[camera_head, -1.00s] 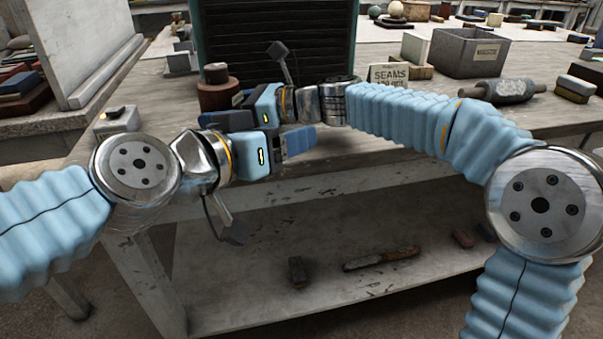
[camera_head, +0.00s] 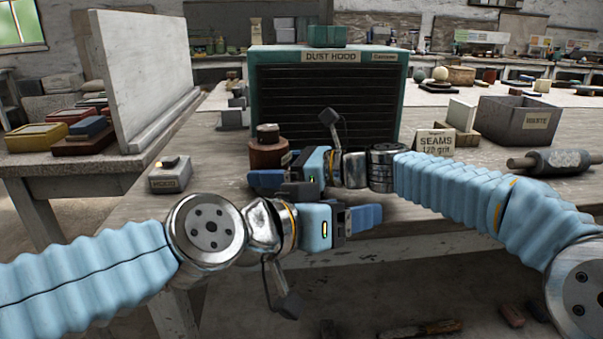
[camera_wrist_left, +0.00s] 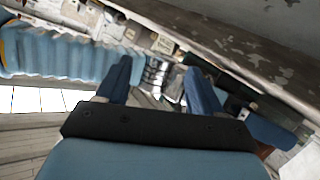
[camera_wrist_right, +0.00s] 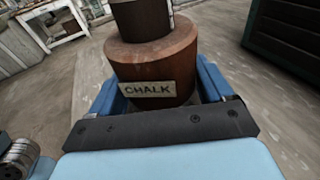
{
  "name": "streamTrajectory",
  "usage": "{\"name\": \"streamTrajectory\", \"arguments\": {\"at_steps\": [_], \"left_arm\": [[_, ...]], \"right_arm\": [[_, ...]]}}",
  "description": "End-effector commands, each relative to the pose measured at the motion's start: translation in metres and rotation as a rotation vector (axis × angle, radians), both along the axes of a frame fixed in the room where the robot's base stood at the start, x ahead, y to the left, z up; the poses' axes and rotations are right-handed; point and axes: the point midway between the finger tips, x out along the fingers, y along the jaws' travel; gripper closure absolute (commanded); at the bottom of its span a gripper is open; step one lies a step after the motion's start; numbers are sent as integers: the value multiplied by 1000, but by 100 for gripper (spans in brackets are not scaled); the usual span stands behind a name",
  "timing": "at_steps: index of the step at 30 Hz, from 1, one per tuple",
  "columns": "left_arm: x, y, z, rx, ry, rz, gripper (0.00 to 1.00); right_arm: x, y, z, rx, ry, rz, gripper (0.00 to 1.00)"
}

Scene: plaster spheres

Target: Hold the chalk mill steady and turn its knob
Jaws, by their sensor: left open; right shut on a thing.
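The chalk mill (camera_head: 265,155) is a reddish-brown cylinder with a darker knob (camera_head: 267,133) on top, standing upright on the bench in front of the dust hood. In the right wrist view its body (camera_wrist_right: 150,62) carries a CHALK label, and the dark knob (camera_wrist_right: 140,20) is cut off by the top edge. My right gripper (camera_head: 274,172) is shut on the mill's body, one blue finger on each side of it. My left gripper (camera_head: 358,218) is open and empty, pointing right, nearer the bench's front edge and away from the knob. Its spread fingers show in the left wrist view (camera_wrist_left: 160,82).
The dust hood (camera_head: 328,98) stands behind the mill. A small grey box with a lit top (camera_head: 170,177) sits to the left. A SEAMS sign (camera_head: 434,143), a grey WASTE bin (camera_head: 518,121) and a roller (camera_head: 550,161) are on the right.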

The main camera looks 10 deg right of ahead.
Motion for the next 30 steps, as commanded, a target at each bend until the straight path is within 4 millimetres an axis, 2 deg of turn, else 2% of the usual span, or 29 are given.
{"name": "streamTrajectory", "arguments": {"at_steps": [3, 6, 9, 12, 15, 20, 30], "left_arm": [[21, 16, 34, -53, -184, 160, 34], [38, 43, 54, -43, -308, 338, 34], [48, 73, 64, 9, -380, 507, 34], [53, 98, 65, 74, -411, 633, 34], [55, 114, 63, 124, -418, 706, 34], [69, 118, 61, 150, -416, 736, 34], [139, 105, 61, 145, -415, 733, 34]], "right_arm": [[0, 0, 1, 1, 0, 0, 51], [0, 0, 1, 1, 0, 0, 51], [0, 0, 1, 1, 0, 0, 51], [0, 0, 1, 1, 0, 0, 51], [0, 0, 1, 1, 0, 0, 51], [0, 0, 1, 1, -1, 0, 51], [0, 0, 1, 1, -1, 0, 51]]}}
